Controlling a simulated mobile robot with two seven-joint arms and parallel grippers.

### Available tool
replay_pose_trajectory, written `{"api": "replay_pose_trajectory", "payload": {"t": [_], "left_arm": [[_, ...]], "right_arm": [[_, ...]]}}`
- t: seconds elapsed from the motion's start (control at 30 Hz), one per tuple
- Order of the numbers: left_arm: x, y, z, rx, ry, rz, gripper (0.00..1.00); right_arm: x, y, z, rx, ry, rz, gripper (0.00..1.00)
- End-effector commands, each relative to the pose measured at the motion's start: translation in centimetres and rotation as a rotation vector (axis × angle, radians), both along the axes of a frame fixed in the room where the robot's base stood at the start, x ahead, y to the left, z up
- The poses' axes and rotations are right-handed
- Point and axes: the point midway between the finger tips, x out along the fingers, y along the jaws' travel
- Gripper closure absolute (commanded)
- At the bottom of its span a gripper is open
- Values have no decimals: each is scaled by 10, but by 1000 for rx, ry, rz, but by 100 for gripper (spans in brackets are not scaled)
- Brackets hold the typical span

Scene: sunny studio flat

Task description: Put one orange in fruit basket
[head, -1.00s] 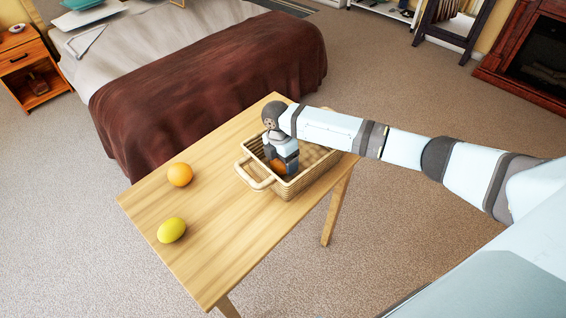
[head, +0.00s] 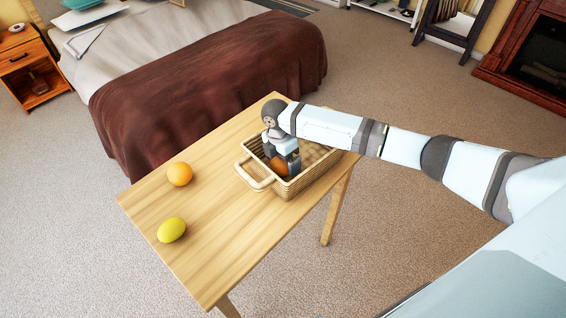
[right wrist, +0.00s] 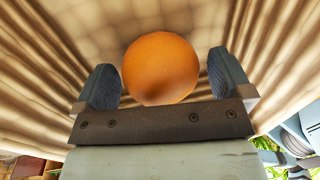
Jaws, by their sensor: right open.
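The wicker fruit basket (head: 313,172) stands on the wooden table with a handle at its left end. One orange (right wrist: 161,69) is inside the basket, between the spread fingers of my right gripper (right wrist: 164,84). Gaps show on both sides of it, so the fingers are apart from it. In the head view this orange (head: 279,166) shows only partly, behind the gripper and basket wall. My right gripper (head: 284,166) points down into the basket and is open. A second orange (head: 180,174) lies on the table left of the basket. My left gripper is not in view.
A yellow lemon (head: 171,230) lies near the table's left front edge. The wooden table (head: 222,240) has bare room between the fruit and the basket. A bed with a brown blanket (head: 205,85) stands close behind the table.

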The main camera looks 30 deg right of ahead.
Motion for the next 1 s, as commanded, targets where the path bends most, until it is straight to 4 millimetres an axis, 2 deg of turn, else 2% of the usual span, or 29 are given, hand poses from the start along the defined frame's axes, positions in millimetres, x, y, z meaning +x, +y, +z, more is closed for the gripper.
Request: {"api": "replay_pose_trajectory", "payload": {"t": [0.3, 0.5, 0.67, 1.0], "left_arm": [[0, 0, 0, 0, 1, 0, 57], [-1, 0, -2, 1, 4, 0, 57], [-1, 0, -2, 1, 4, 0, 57], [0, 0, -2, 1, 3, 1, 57]], "right_arm": [[11, 2, 68, 0, -4, 0, 3], [15, 3, 98, -1, -1, 0, 3], [16, 4, 108, -1, -1, -1, 3], [16, 4, 108, -1, 0, -1, 3]]}}
